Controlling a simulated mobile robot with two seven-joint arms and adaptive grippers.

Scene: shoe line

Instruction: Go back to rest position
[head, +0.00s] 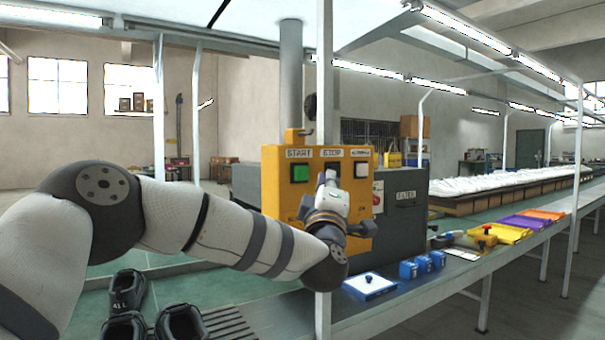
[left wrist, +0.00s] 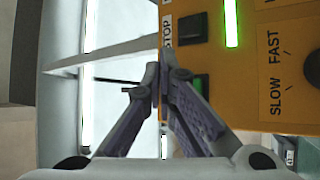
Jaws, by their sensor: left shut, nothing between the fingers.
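My left arm comes in from the left and crosses in front of the yellow control box (head: 283,205). My left gripper (head: 328,182) is in front of the box's face, near the START and STOP labels and partly covering it. In the left wrist view the gripper (left wrist: 161,68) has its fingertips together and empty. They overlap the edge of the yellow control box (left wrist: 285,25) near the STOP label; I cannot tell whether they touch it. A green button (head: 301,173) shows under START, and a lit green strip shows in the wrist view. My right gripper is not visible.
Black shoes (head: 128,290) stand at the lower left. A white tray (head: 370,287) and small blue containers (head: 408,270) sit on the line. Yellow, purple and orange trays (head: 541,214) lie further right. A thin upright post stands close to my left arm.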

